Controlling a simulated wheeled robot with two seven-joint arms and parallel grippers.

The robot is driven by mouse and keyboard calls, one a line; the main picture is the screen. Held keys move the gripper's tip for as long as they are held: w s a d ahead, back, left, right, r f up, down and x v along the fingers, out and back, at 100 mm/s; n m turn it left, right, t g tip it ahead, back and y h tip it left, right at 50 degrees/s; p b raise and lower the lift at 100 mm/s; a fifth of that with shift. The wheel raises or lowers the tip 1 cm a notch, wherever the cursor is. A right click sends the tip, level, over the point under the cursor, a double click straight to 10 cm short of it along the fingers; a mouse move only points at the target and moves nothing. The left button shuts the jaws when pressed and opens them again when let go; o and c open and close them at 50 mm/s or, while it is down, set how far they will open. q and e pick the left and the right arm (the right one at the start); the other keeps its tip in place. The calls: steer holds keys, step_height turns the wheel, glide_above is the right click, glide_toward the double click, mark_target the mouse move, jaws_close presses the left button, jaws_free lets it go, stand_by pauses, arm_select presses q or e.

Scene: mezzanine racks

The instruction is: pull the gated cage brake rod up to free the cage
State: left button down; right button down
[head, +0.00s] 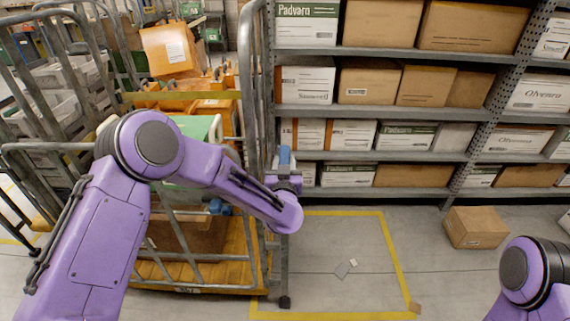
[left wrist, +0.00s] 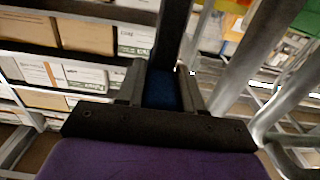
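The gated cage (head: 262,130) stands at the left, with grey tube sides and a yellow-orange base. The brake rod's blue grip (head: 284,156) shows at the cage's right front corner. My left gripper (head: 286,172) is at this grip. In the left wrist view the blue grip (left wrist: 161,92) fills the gap between the fingers of my left gripper (left wrist: 162,84), which look closed on it. A dark bar (left wrist: 174,35) runs up from there. My left arm hides part of the cage front. My right gripper is out of view; only part of my right arm shows at lower right.
Shelves (head: 400,106) with boxes stand behind on the right. A yellow floor outline (head: 392,255) lies right of the cage, with scraps inside it. A carton (head: 474,228) sits on the floor near the shelves. Cartons and orange crates fill the cage.

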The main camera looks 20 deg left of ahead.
arm_select(q)
step_height(320, 180, up, 6)
steer(key=p, duration=0.4)
steer(key=shift+w+r, duration=0.1)
steer(key=shift+r, duration=0.1)
steer(key=c, duration=0.8)
jaws_free()
steer(key=shift+f, duration=0.15)
